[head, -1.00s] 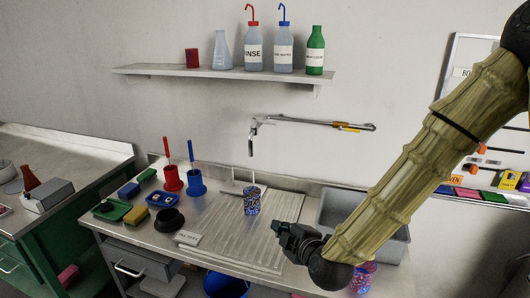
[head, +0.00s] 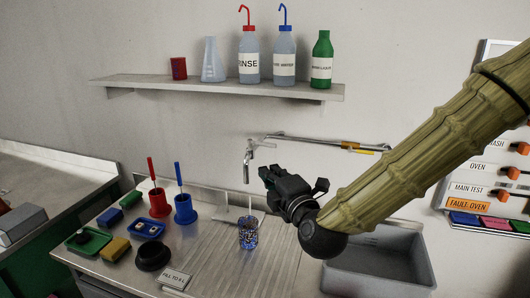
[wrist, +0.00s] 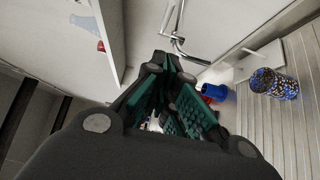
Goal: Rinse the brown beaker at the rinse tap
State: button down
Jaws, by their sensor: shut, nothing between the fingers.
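No plainly brown beaker shows. A beaker with a speckled blue, white and brownish pattern (head: 248,236) stands upright on the ribbed drainboard, below the tap. It also shows at the right of the wrist view (wrist: 275,84). The chrome rinse tap (head: 246,174) hangs from the wall above it, with a long pipe or lever running right. The tap's pipe shows at the top of the wrist view (wrist: 180,42). My gripper (head: 267,174) is shut and empty. In the head view it appears just right of the spout and above the beaker, apart from the beaker.
A grey sink (head: 385,262) lies right of the drainboard (head: 215,262). Red (head: 158,204) and blue (head: 185,211) brush holders, sponges and a black bowl (head: 153,256) stand left. A small label sign (head: 174,279) is in front. A shelf (head: 220,91) holds bottles above.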

jog(key=w, duration=0.2)
jog(key=p, duration=0.4)
send_near(260, 143)
jog(key=w+a, duration=0.2)
jog(key=a, duration=0.2)
jog(key=shift+w+d+f+p, duration=0.1)
jog(key=shift+w+d+p, duration=0.15)
jog(key=shift+w, duration=0.4)
jog(key=shift+w+d+f+p, duration=0.15)
jog(key=shift+w+d, duration=0.1)
jog(key=shift+w, duration=0.4)
jog(key=shift+w+d+n+g+y+b, duration=0.35)
jog(key=shift+w+n+y+b, duration=0.15)
jog(key=shift+y+b, duration=0.25)
jog(key=shift+d+r+y, duration=0.15)
jog(key=shift+y, duration=0.1)
jog(key=shift+w, duration=0.1)
jog(key=shift+r, duration=0.1)
